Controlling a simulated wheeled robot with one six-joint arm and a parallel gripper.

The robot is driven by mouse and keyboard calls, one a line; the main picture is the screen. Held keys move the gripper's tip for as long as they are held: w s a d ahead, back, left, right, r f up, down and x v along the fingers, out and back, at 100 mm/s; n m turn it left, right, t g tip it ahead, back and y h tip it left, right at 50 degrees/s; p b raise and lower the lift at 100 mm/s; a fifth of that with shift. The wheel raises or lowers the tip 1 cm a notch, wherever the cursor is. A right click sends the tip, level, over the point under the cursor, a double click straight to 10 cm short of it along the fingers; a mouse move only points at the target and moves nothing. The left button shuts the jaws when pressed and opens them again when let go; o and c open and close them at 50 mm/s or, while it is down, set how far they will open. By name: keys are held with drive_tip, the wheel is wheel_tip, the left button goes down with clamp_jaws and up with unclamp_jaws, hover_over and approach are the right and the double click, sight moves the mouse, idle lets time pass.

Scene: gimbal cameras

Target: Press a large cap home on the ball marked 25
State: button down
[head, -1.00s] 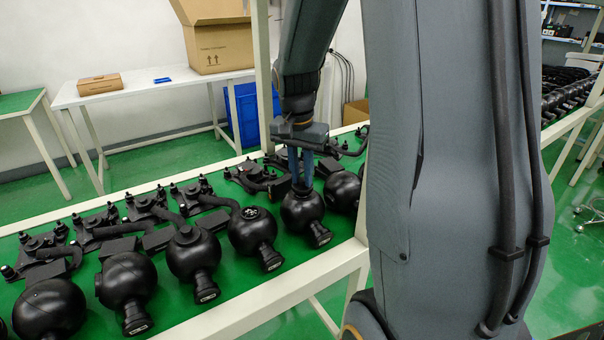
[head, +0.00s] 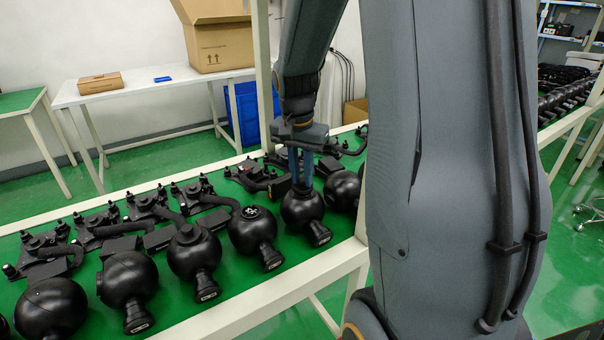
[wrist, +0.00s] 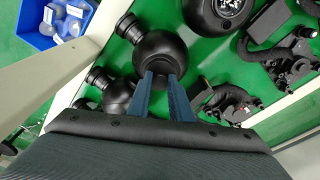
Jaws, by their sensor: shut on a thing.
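A black ball with a short neck (head: 302,212) lies on the green bench top; it also shows in the wrist view (wrist: 158,46). My gripper (head: 301,188) points down at its top, and its blue fingers also show in the wrist view (wrist: 163,76). The fingers are shut on a dark round piece, apparently a large cap, at the ball's top; it is mostly hidden between and below them. I cannot tell whether it is fully seated. No number 25 is readable on any ball.
The neighbouring ball (head: 253,232) has white marks on top. Several more balls line the bench to the left, with black arm assemblies (head: 150,205) behind them. A blue bin (wrist: 60,20) with pale, clear pieces shows in the wrist view.

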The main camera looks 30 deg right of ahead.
sight(301, 187)
drive_tip(key=shift+f, duration=0.75)
drive_tip(key=c, duration=1.5)
unclamp_jaws()
drive_tip(key=shift+c, duration=0.2)
drive_tip(key=shift+r, duration=0.1)
wheel_tip(301, 187, up, 8)
drive_tip(key=b, duration=0.1)
drive_tip(key=shift+s+a, duration=0.3)
drive_tip(key=shift+a, duration=0.1)
drive_tip(key=s+a+f+n+y, duration=0.1)
drive_tip(key=s+a+f+n, duration=1)
drive_tip(key=s+a, duration=0.3)
drive_tip(key=shift+s, duration=0.2)
